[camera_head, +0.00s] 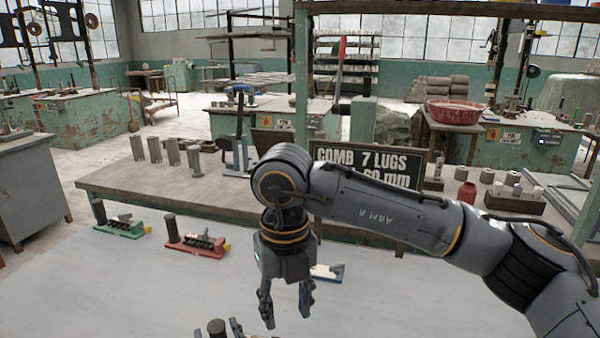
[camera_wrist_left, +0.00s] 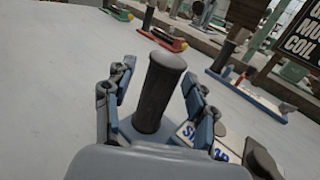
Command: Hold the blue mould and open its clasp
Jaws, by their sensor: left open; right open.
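A mould with an upright dark cylindrical handle (camera_wrist_left: 160,92) stands on the pale table. Its blue base and a white lettered label show in the left wrist view, partly hidden by my wrist. Only the handle top (camera_head: 217,327) shows at the head view's bottom edge. My left gripper (camera_wrist_left: 155,103) is open, one finger on each side of the handle, with gaps. Its fingertips also show in the head view (camera_head: 218,334). My right gripper (camera_head: 286,302) is open and empty, pointing down, above and right of the handle. I cannot make out the clasp.
A green mould (camera_head: 122,228) and a red mould (camera_head: 195,243) lie further back on the table. Another blue and white piece (camera_head: 328,272) lies partly behind my right gripper. A wooden bench with a black sign (camera_head: 340,160) stands behind. The table's left part is clear.

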